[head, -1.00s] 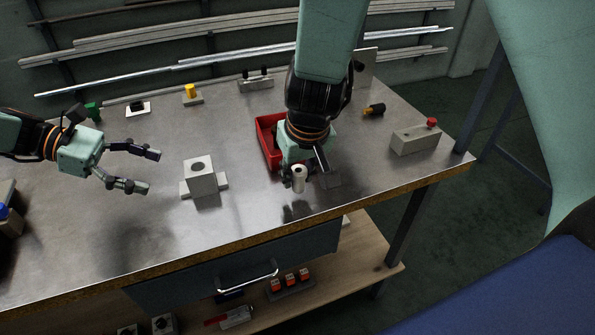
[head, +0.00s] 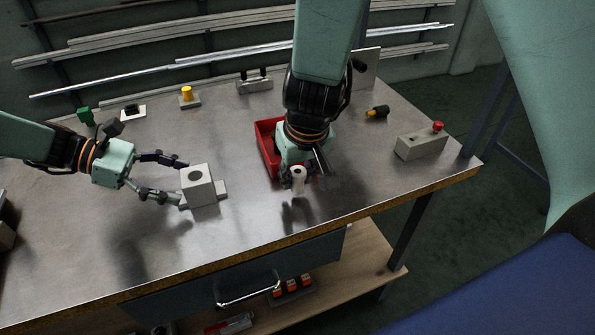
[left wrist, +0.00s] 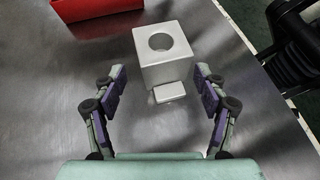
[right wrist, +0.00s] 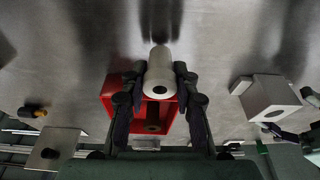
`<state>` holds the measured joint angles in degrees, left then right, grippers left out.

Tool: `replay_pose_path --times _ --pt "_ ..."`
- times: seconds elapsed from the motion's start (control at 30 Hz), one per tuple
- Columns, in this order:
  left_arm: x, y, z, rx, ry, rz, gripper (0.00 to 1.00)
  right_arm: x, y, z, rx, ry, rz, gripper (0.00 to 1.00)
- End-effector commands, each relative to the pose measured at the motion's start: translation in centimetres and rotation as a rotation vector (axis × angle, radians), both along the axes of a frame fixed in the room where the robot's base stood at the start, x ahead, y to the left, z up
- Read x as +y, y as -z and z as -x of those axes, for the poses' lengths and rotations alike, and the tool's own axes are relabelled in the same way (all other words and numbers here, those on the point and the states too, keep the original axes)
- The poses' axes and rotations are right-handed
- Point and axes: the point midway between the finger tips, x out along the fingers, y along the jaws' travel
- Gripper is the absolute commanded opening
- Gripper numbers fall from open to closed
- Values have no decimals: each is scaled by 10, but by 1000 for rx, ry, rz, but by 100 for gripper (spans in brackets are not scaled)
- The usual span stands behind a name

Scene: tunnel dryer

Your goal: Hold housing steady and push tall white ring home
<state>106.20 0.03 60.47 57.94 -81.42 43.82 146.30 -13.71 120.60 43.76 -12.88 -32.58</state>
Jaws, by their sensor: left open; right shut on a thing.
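The housing (head: 198,186) is a pale grey block with a round hole in its top and small feet at its sides. It stands upright on the bench and also shows in the left wrist view (left wrist: 163,57). My left gripper (head: 184,179) is open at the housing's left side, its fingers spread to either side of the near foot in the left wrist view (left wrist: 162,88). The tall white ring (head: 298,181) is a hollow cylinder. My right gripper (right wrist: 158,78) is shut on it and holds it above the bench, right of the housing.
A red bin (head: 266,146) stands behind the right gripper. A grey box with a red button (head: 421,145) is at the right. A yellow-topped block (head: 187,95) and a black-and-yellow piece (head: 377,112) lie farther back. Bench between housing and ring is clear.

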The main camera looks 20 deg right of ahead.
Motion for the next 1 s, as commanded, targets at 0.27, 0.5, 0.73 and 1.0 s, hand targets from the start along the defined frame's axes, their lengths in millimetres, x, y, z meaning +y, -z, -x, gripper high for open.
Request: replay_pose_path --times 0.27,0.5,0.73,1.0 --pt "-26 14 6 0 3 1 72 0 0 -2 0 1 -1 0" --pt "-33 19 8 -1 0 0 72 0 0 -3 0 0 -1 0" --pt "-33 19 8 -1 0 0 72 0 0 -2 0 0 0 0" --pt "-33 19 8 -1 0 0 50 0 0 -2 0 0 0 0"
